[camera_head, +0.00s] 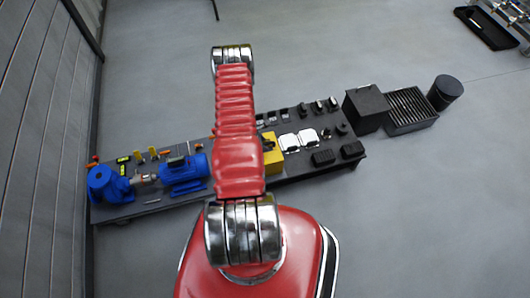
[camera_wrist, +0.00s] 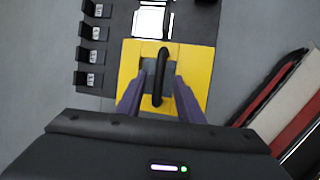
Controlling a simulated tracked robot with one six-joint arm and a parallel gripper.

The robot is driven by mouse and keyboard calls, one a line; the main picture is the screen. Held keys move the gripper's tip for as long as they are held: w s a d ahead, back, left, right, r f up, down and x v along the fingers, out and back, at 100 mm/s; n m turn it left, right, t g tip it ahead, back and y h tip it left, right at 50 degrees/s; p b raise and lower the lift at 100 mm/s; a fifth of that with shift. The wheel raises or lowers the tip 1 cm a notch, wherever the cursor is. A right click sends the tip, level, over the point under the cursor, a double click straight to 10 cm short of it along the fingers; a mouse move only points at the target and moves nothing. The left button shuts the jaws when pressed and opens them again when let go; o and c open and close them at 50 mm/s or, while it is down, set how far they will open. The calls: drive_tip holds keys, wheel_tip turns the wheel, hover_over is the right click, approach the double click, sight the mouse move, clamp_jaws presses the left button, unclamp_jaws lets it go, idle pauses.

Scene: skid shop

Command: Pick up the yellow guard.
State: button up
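The yellow guard (camera_head: 272,154) sits on the dark bench, partly hidden behind my red arm in the head view. In the wrist view the yellow guard (camera_wrist: 194,66) is a yellow block or plate with a grey patch in its middle and a black bar handle (camera_wrist: 161,72) standing over it. My gripper (camera_wrist: 160,82) is open, with its two purple fingers on either side of the handle. Gaps show between the fingers and the handle. I cannot tell how far the fingertips are above the guard. My gripper is hidden in the head view.
The long dark bench (camera_head: 108,213) carries a blue pump (camera_head: 107,186), a blue motor (camera_head: 184,171), white plates (camera_head: 308,137) and several small dark parts. A black box (camera_head: 366,108), a slatted crate (camera_head: 410,110) and a black drum (camera_head: 446,91) stand at its right end.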

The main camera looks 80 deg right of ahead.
drive_tip(key=shift+f, duration=0.2)
drive_tip(key=shift+c, duration=0.4)
clamp_jaws()
idle(1.2)
